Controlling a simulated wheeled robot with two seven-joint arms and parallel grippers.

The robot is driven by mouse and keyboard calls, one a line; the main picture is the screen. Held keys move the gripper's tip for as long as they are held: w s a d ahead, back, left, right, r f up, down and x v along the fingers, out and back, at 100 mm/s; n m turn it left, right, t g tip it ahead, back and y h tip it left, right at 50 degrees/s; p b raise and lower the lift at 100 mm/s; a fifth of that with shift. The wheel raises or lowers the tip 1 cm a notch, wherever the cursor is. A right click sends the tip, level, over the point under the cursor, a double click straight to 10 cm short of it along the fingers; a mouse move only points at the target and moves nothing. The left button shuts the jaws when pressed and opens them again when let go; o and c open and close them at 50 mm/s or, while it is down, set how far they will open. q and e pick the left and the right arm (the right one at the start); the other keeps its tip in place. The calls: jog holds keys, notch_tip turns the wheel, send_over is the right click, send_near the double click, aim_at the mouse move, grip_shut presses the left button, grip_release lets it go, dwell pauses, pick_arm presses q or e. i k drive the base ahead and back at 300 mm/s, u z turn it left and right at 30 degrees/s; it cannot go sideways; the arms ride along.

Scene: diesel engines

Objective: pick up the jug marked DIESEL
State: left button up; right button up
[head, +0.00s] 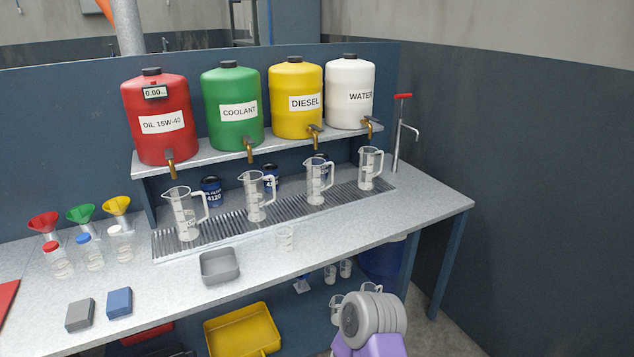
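A yellow tank (296,98) labelled DIESEL stands on the raised shelf, between the green COOLANT tank (232,106) and the white WATER tank (350,94). A clear jug with a handle (316,182) stands upright below the yellow tank's tap, on the ribbed drain grate (285,213). Similar clear jugs stand on the grate below the red tank (184,214), the green tank (256,196) and the white tank (369,169). Any lettering on the jugs is too small to read. Neither of my grippers shows.
The red OIL tank (158,117) is at the shelf's left. Funnels and bottles (89,262) are at left. A grey and purple part of mine shows at the bottom.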

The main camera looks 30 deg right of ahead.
aim_at(315, 166)
jog(key=z, duration=2.4)
jog(key=i, duration=1.5)
jog(key=u, duration=1.05)
